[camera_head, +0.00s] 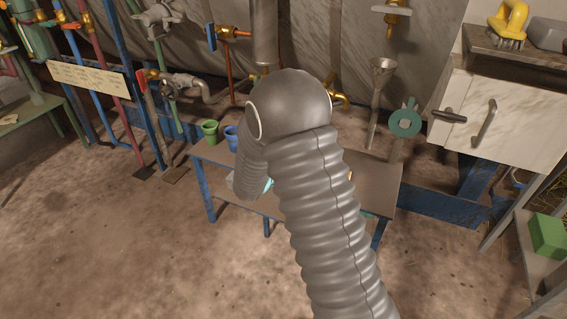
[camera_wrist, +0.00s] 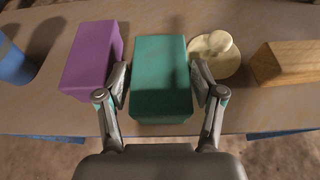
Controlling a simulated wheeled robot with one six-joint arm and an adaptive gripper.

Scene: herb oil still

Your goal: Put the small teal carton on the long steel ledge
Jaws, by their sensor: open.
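The teal carton (camera_wrist: 162,85) stands on the table in the wrist view, between the two fingers of my gripper (camera_wrist: 160,90). My gripper is open, with one finger on each side of the carton. The left finger is close to the carton's left side, and I cannot tell whether it touches. In the head view my own arm hides most of the carton and the gripper; a small teal patch shows beside the arm. I cannot tell for certain which surface is the long steel ledge.
A purple box (camera_wrist: 93,58) stands close left of the carton. A blue cup (camera_wrist: 12,62) is at far left. A green cup (camera_head: 209,131) stands on the table (camera_head: 378,180). Pipes stand behind.

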